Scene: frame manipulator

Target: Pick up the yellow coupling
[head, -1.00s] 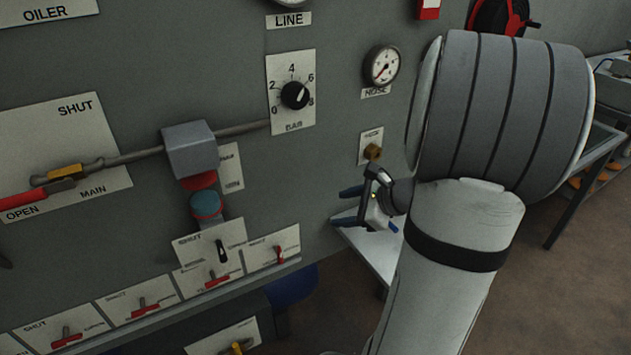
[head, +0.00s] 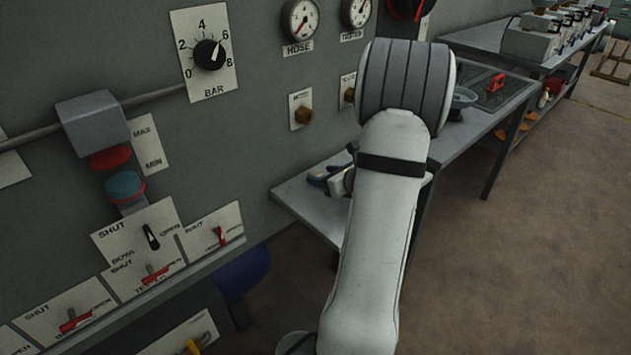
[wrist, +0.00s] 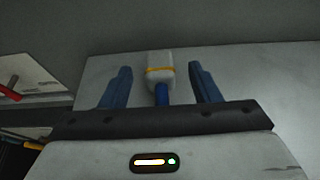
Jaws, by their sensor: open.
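In the wrist view, a pale coupling with a yellow band (wrist: 160,70) and a blue stem stands over the grey shelf top, between and slightly beyond my two blue fingers. My gripper (wrist: 160,72) is open, one finger on each side, with a visible gap to the coupling on both sides. In the head view, my gripper (head: 325,176) is low over the shelf beside the panel, partly hidden by my arm. I cannot make out the coupling there.
The grey shelf (head: 300,205) juts from the control panel (head: 200,130). Switch plates, a dial (head: 209,54) and gauges (head: 301,20) line the panel. A workbench (head: 460,135) with a red-handled tray stands at the right. Open floor lies at right.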

